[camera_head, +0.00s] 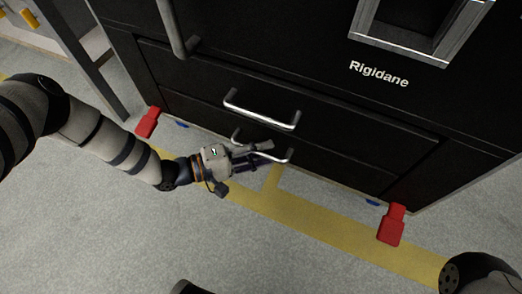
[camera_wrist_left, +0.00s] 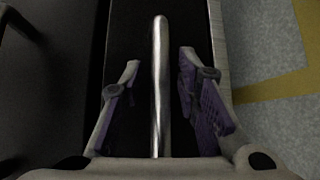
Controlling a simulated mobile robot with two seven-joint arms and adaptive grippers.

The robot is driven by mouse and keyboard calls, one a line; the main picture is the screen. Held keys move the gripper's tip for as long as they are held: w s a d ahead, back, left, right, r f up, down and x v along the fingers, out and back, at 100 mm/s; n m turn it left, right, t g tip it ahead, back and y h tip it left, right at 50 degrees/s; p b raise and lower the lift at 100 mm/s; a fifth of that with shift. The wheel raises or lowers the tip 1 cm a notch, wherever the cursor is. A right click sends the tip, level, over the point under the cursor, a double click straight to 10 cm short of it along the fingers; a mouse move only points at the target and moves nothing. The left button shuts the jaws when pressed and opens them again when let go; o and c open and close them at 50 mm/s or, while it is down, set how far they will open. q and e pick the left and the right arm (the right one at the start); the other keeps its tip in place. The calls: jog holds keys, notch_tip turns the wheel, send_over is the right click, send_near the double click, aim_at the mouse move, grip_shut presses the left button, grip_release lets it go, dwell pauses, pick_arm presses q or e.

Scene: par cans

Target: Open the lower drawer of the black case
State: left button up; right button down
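The black case (camera_head: 250,75) stands on the floor with two drawers low on its front. The upper drawer has a metal bar handle (camera_head: 262,112). The lower drawer (camera_head: 335,165) looks shut and has a similar handle (camera_head: 288,155), partly hidden by my left gripper (camera_head: 268,152). In the left wrist view the bar of a handle (camera_wrist_left: 160,85) runs between the two purple-padded fingers of my left gripper (camera_wrist_left: 158,95), with a gap on each side. The left gripper is open around it. Of my right arm only a dark link shows at the lower right; its gripper is out of view.
Red feet (camera_head: 392,225) and (camera_head: 148,122) stick out at the case's lower corners. A yellow floor stripe (camera_head: 310,218) runs along its front. A grey-framed recess (camera_head: 425,45) is higher up. The grey floor in front is largely clear.

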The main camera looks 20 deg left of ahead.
pick_arm(q)
grip_shut()
